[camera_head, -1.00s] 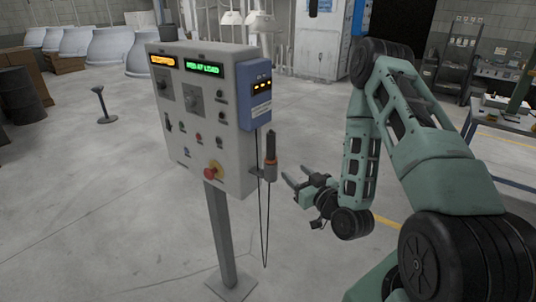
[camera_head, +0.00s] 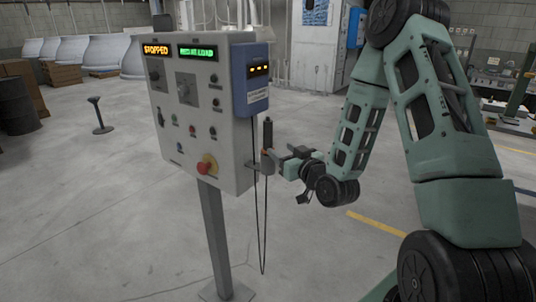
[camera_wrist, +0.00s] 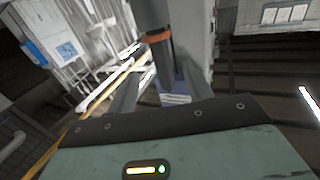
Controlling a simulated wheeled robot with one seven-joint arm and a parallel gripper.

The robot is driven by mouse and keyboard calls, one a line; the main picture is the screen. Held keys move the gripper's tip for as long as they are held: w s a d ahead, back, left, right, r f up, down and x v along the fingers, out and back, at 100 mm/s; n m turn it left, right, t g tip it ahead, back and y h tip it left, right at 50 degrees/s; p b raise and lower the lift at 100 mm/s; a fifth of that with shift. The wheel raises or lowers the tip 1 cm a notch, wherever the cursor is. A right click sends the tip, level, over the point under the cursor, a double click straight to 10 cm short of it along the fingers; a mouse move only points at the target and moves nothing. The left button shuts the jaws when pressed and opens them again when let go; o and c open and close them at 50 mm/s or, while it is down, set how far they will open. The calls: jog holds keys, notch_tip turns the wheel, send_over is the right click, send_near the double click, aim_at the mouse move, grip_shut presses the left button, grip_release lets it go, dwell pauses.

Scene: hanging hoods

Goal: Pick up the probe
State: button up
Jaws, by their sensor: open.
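The probe (camera_head: 267,133) is a dark upright stick with an orange band, held in a bracket at the right side of a control box. A thin black cable hangs in a loop below it. My gripper (camera_head: 281,163) is at the probe's right, level with its lower part, pointing left. In the wrist view the probe (camera_wrist: 153,18) shows its orange band and a grey lower body. My gripper (camera_wrist: 160,90) is open there, with one finger on each side of the probe's line. I cannot tell whether a finger touches it.
The grey control box (camera_head: 205,125) stands on a post (camera_head: 215,240), with lit displays, knobs and a red button. A blue unit (camera_head: 251,80) is mounted on its right side, close above the probe. The floor around the post is clear. A small black stand (camera_head: 98,115) is at the left.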

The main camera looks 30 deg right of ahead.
aim_at(270, 142)
jog(key=b, duration=0.3)
jog(key=shift+w+a+f+b, duration=0.1)
jog(key=shift+w+f+b, duration=0.05)
jog(key=shift+f+b, duration=0.2)
jog(key=w+p, duration=0.1)
jog(key=w, duration=0.1)
jog(key=w+p, duration=0.1)
jog(key=w, duration=0.1)
jog(key=shift+r, duration=0.4)
jog(key=shift+w+d+f+p, duration=0.2)
jog(key=shift+w+p, duration=0.2)
jog(key=shift+w, duration=1.15)
jog(key=shift+w+d+f+p, duration=0.15)
jog(key=shift+w+p, duration=0.25)
jog(key=shift+w, duration=1.1)
jog(key=shift+a, duration=0.1)
grip_shut()
